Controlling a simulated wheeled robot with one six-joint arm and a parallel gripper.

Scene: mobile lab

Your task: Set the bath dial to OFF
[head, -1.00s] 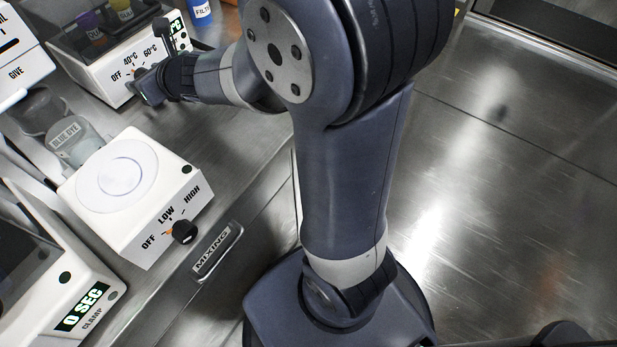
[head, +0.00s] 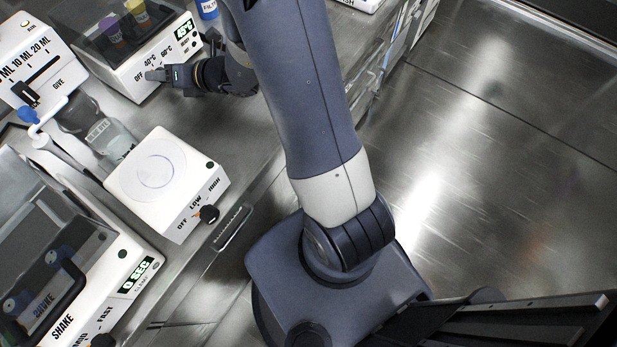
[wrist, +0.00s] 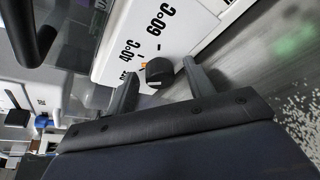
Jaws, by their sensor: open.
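The bath (head: 120,72) is a white box with OFF, 40°C and 60°C on its front, at the upper left of the head view. Its black round dial (wrist: 160,72) shows in the wrist view, with an orange mark at its edge on the 40°C side. The OFF label is partly hidden behind a finger there. My gripper (wrist: 159,70) is open, with one finger on each side of the dial; I cannot tell whether either touches it. In the head view my gripper (head: 160,75) is at the bath's front and hides the dial.
A white mixing plate (head: 155,172) with its own OFF, LOW, HIGH dial (head: 208,214) stands nearer on the bench. A glass beaker (head: 112,138) stands behind it. A white shaker box (head: 118,290) is at the lower left. The metal floor on the right is clear.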

